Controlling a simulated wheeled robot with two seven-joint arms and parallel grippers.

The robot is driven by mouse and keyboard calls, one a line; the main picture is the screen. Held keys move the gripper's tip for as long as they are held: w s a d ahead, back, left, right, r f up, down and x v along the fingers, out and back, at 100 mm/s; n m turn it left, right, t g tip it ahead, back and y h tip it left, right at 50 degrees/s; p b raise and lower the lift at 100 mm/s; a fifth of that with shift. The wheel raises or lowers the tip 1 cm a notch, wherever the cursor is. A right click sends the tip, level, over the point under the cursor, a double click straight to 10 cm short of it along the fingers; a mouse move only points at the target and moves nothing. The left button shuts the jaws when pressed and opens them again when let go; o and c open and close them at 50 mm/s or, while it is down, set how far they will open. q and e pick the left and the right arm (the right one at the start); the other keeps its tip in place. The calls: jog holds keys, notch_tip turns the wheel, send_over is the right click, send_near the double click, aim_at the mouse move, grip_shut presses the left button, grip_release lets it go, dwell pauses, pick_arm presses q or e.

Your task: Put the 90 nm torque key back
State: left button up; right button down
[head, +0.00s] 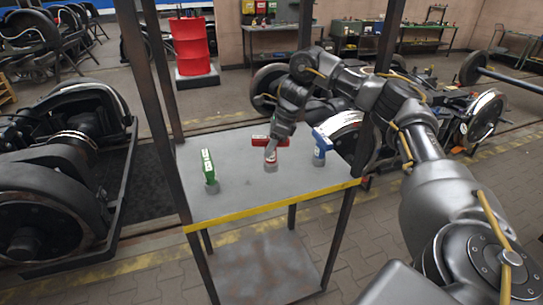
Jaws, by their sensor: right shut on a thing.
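Three T-shaped keys stand on the grey top of a shelf rack (240,205). The green key (208,166) is at the left, the red key (271,156) in the middle and the blue key (321,143) at the right. Each has a grey round foot or socket at its lower end. Their markings are too small to read, so I cannot tell which is 90 nm. My right gripper (272,146) is shut on the red key near its top and partly hides it. The red key looks upright at the tabletop. My left gripper is out of view.
Dark rack posts rise around the tabletop, and my right arm reaches in past the right one. The front edge is yellow. A bogie (60,190) stands at left, wheelsets at right. A red drum (190,45) and workbenches are behind. The front tabletop is clear.

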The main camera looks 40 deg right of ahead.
aim_at(272, 155)
jog(key=shift+w+d+f, duration=0.25)
jog(key=shift+d+f, duration=0.2)
jog(key=shift+f, duration=0.1)
notch_tip(272, 155, down, 3)
jog(key=shift+w+d+f+p, duration=0.15)
jog(key=shift+f+p, duration=0.05)
jog(key=shift+p, duration=0.45)
jog(key=c, duration=0.9)
grip_release()
jog(key=shift+f, duration=0.1)
